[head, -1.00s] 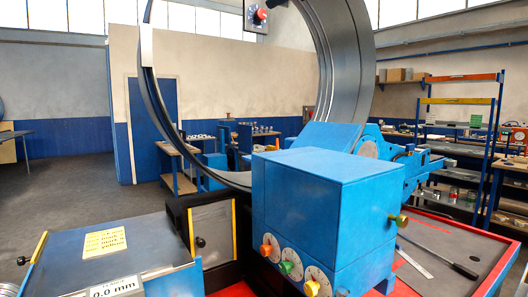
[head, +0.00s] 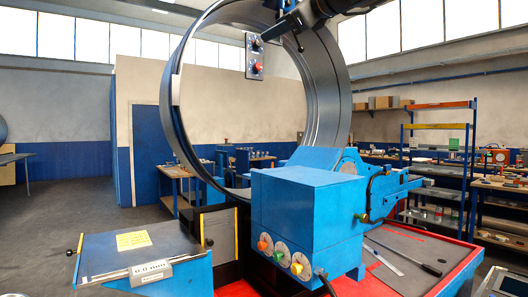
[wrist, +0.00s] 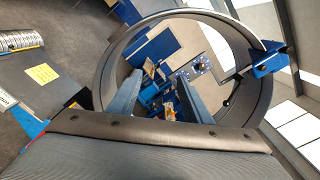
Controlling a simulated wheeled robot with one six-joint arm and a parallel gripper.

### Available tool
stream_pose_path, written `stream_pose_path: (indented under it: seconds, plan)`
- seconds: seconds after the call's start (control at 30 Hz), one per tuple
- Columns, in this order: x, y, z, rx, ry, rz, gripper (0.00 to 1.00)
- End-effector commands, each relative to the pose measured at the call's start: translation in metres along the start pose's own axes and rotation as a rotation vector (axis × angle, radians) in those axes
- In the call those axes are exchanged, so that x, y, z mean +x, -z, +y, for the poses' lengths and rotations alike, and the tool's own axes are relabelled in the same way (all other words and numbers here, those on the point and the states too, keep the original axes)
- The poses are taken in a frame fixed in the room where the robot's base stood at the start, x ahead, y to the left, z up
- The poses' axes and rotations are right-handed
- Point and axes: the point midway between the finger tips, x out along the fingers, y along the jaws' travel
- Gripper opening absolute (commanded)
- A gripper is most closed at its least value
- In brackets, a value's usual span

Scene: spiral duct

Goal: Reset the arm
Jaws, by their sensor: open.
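My arm comes in dark at the top of the head view, and my gripper (head: 285,37) is in front of the upper part of the large metal ring (head: 338,90). In the wrist view my gripper (wrist: 161,88) shows two blue-grey fingers spread apart with nothing held between them. Through the ring (wrist: 257,95), the view between the fingers reaches blue machinery and benches. A small control panel (head: 255,56) with a red knob hangs inside the ring near my gripper. It also shows in the wrist view (wrist: 200,66).
A blue machine box (head: 305,210) with coloured knobs stands in front of the ring.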

Motion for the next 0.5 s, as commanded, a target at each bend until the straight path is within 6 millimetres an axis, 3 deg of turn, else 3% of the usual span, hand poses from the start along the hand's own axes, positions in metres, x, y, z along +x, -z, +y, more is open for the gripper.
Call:
stream_pose_path:
  seconds: [0.23,0.5]
  plan:
    - [0.005,0.028,0.013,-0.043,-0.022,0.046,0.45]
    - [0.012,0.081,0.043,-0.135,-0.079,0.132,0.45]
